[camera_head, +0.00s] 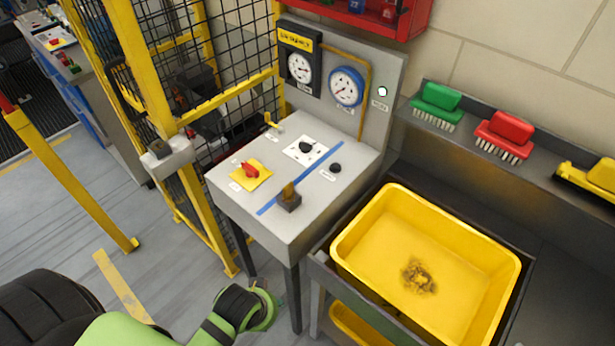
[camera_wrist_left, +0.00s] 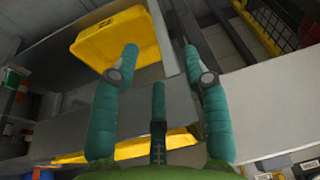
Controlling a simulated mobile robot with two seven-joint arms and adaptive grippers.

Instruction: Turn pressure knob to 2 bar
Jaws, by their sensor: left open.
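The control console (camera_head: 240,205) stands centre in the head view. A black knob (camera_head: 305,147) sits on a white plate with dial marks; it looks like the pressure knob, but its setting is too small to read. A blue-rimmed gauge (camera_head: 346,87) and a black-framed gauge (camera_head: 299,67) are on the panel behind it. My left arm comes in low, its wrist in front of and below the console, away from the knob. In the wrist view my left gripper (camera_wrist_left: 161,55) is open, with nothing between its fingers. My right gripper is not in view.
The console also carries a red switch (camera_head: 250,171) on yellow, a small black button (camera_head: 335,168) and an upright lever (camera_head: 288,198). A yellow bin (camera_head: 485,247) stands to the right. A yellow mesh fence (camera_head: 180,150) is to the left.

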